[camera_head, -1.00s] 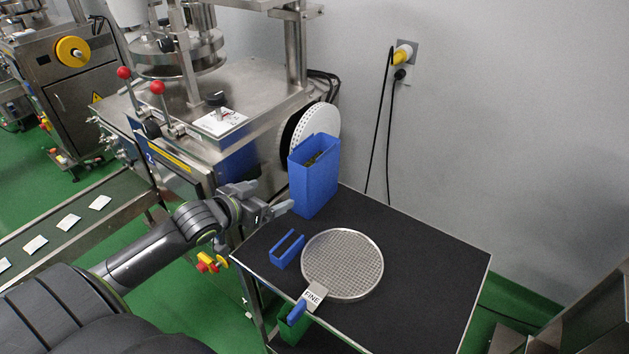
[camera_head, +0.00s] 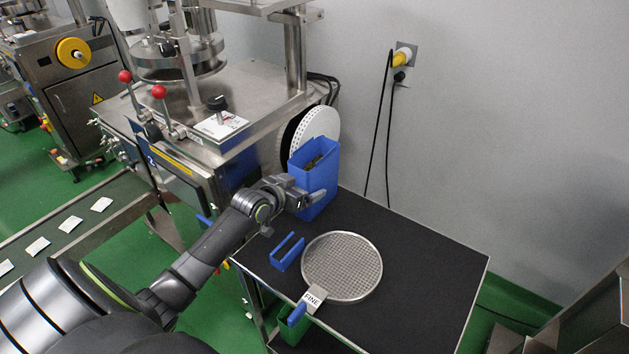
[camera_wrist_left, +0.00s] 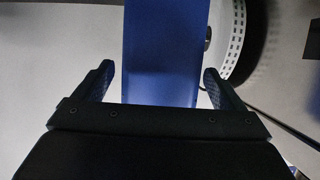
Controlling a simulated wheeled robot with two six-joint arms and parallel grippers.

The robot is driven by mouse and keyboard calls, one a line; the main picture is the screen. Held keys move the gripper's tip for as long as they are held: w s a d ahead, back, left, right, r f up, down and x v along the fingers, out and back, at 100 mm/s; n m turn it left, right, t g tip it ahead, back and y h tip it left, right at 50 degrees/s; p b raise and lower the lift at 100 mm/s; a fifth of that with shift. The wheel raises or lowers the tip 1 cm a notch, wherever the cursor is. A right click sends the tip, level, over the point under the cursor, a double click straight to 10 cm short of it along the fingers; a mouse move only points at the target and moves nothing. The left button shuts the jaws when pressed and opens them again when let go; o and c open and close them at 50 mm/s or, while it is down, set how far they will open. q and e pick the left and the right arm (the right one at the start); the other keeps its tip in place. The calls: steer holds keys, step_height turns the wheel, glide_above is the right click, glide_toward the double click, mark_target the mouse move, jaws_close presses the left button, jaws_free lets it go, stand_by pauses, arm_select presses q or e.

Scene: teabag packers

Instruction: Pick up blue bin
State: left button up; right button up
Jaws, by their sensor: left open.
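The tall blue bin (camera_head: 318,162) stands upright at the back left corner of the black table, with some dark greenish-brown material showing inside its top. My left gripper (camera_head: 312,198) is at the bin's lower front in the head view and covers part of it. In the left wrist view, my left gripper (camera_wrist_left: 160,88) is open, with one finger on each side of the blue bin (camera_wrist_left: 162,50). A gap shows between each finger and the bin's sides. My right gripper is in neither view.
The black table (camera_head: 420,270) also holds a small blue holder (camera_head: 287,252) and a round mesh sieve (camera_head: 342,266) labelled FINE. A white perforated reel (camera_head: 325,122) and the steel machine (camera_head: 250,85) stand close behind and left of the bin. The table's right side is clear.

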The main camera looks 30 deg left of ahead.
arm_select(q)
steer(key=shift+x, duration=1.05)
steer(key=c, duration=1.5)
steer(key=shift+r, duration=0.15)
